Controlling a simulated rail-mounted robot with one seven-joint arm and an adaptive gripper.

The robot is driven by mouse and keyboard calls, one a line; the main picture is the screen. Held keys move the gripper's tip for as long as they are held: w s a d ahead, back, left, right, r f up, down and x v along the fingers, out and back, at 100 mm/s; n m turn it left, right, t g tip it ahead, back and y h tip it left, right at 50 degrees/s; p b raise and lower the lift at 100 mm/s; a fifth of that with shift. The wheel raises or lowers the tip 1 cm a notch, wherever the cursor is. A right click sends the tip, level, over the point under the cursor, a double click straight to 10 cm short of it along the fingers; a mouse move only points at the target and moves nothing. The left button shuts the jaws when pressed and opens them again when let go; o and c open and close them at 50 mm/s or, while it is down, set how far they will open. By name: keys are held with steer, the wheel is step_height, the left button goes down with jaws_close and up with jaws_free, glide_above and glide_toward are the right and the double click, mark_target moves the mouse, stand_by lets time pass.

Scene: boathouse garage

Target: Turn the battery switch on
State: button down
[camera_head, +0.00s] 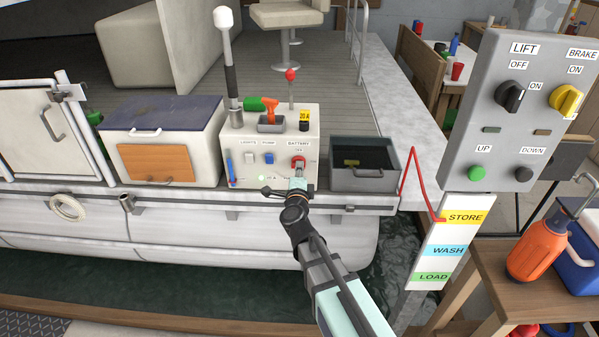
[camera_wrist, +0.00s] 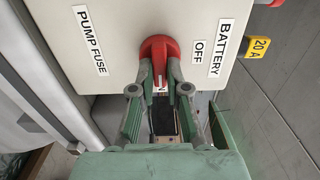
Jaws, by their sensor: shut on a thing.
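The red battery switch (camera_head: 298,161) is on the front of a cream control panel (camera_head: 240,135), below the labels BATTERY and OFF. In the wrist view, the red knob (camera_wrist: 158,50) lies between the fingertips of my gripper (camera_wrist: 160,90), which are closed on its two sides. The OFF label (camera_wrist: 198,51) is to the right of the knob there. A partly covered label with an N shows between the fingers. The fingers hide the knob's near end, and I cannot tell its exact setting. In the head view, my gripper (camera_head: 298,184) reaches the panel from below.
Light and pump switches (camera_head: 258,157) are left of the knob. A yellow 20 A fuse (camera_head: 304,118) and levers stand on top. A grey open bin (camera_head: 364,178) is to the right, a cream box (camera_head: 163,130) to the left. The lift panel (camera_head: 528,110) stands far right.

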stand_by(0.3)
steer(key=c, duration=1.2)
jaws_free()
steer(key=shift+o, duration=0.2)
steer(key=shift+s, duration=0.1)
steer(key=s, duration=0.7)
steer(key=shift+s, duration=0.15)
